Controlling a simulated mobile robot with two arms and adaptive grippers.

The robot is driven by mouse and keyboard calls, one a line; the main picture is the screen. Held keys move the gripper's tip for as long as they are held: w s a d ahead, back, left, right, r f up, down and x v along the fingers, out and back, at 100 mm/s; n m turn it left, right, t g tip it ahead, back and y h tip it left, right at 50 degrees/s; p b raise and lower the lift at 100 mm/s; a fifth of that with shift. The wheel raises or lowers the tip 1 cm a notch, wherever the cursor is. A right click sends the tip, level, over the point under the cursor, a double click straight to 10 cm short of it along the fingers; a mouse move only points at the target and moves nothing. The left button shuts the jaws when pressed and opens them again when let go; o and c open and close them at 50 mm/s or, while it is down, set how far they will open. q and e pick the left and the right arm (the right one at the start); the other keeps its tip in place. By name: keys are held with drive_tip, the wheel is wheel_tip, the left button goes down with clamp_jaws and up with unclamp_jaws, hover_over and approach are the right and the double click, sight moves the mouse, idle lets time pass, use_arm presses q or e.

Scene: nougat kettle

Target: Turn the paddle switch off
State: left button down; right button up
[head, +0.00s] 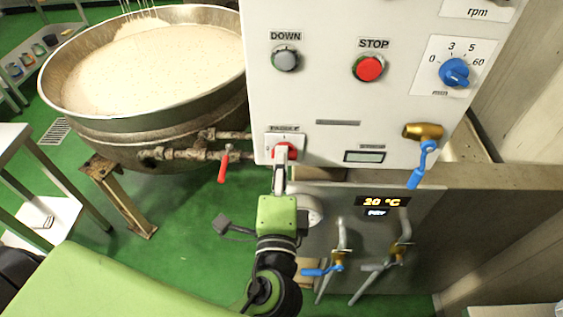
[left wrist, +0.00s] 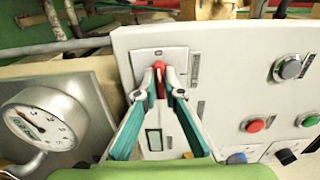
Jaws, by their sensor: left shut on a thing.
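The paddle switch (head: 284,150) is a red knob on a small white plate, at the lower left corner of the white control panel (head: 330,90), under a label that seems to read PADDLE. My left gripper (head: 281,160) reaches up to it from below and covers part of the knob. In the left wrist view the two fingers (left wrist: 160,80) are closed on the red knob (left wrist: 159,72), one on each side. The knob's exact angle is hard to tell behind the fingers. My right gripper is not in either view.
The panel also has a grey DOWN button (head: 286,58), a red STOP button (head: 369,67) and a blue dial (head: 455,72). A blue-handled brass valve (head: 423,133) sticks out at its lower right. A large kettle (head: 150,70) stands left, with a red-handled pipe valve (head: 224,163).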

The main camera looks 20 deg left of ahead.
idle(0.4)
use_arm(q)
drive_tip(key=c, duration=2.1)
unclamp_jaws()
drive_tip(key=shift+c, duration=0.2)
